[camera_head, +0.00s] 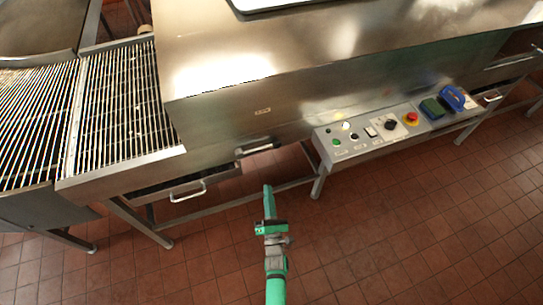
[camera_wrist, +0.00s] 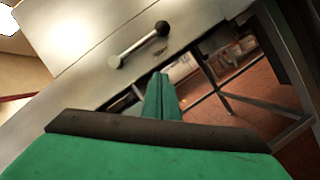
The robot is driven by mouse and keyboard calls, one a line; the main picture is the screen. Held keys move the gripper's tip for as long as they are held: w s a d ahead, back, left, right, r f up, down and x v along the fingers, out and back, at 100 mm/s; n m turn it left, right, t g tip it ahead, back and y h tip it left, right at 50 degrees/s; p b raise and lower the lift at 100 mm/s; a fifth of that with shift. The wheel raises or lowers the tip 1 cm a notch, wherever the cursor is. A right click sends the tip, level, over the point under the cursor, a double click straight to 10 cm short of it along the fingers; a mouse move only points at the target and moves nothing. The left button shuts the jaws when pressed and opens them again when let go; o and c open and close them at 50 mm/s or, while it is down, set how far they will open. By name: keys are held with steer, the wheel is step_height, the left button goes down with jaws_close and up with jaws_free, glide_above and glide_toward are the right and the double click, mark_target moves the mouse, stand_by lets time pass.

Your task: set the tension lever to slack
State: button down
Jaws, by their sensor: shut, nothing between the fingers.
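In the head view a dark bar with a bright streak (camera_head: 258,147) sits on the machine's lower front edge and may be the same part. My gripper (camera_wrist: 160,76) is green, with its fingers shut together and empty. Its tips point at the panel just below the lever and appear apart from it. In the head view my gripper (camera_head: 267,188) is below and in front of the machine.
A control panel (camera_head: 349,150) with buttons, a dark knob (camera_head: 390,125) and a red emergency button (camera_head: 411,118) is to the right. A drawer handle (camera_head: 188,191) sticks out at the left under the wire conveyor (camera_head: 118,105). Machine legs and rails stand below; the tiled floor in front is clear.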

steer(key=shift+w+d+r+n, duration=0.1)
steer(key=shift+w+n, duration=0.3)
steer(key=shift+w, duration=0.25)
steer(key=shift+w+d+r+n, duration=0.1)
steer(key=shift+w+n, duration=0.3)
steer(key=shift+w, duration=0.25)
steer(key=shift+w, duration=0.15)
steer(key=x, duration=0.9)
steer(key=shift+w+d+r, duration=0.1)
steer(key=shift+w+r, duration=0.05)
steer(key=shift+w+d+r, duration=0.1)
steer(key=shift+d+r, duration=0.4)
steer(key=shift+r, duration=0.3)
steer(key=shift+w+d+r, duration=0.1)
steer(key=shift+d+r, duration=0.45)
steer(key=shift+r, duration=0.3)
steer(key=shift+r, duration=0.15)
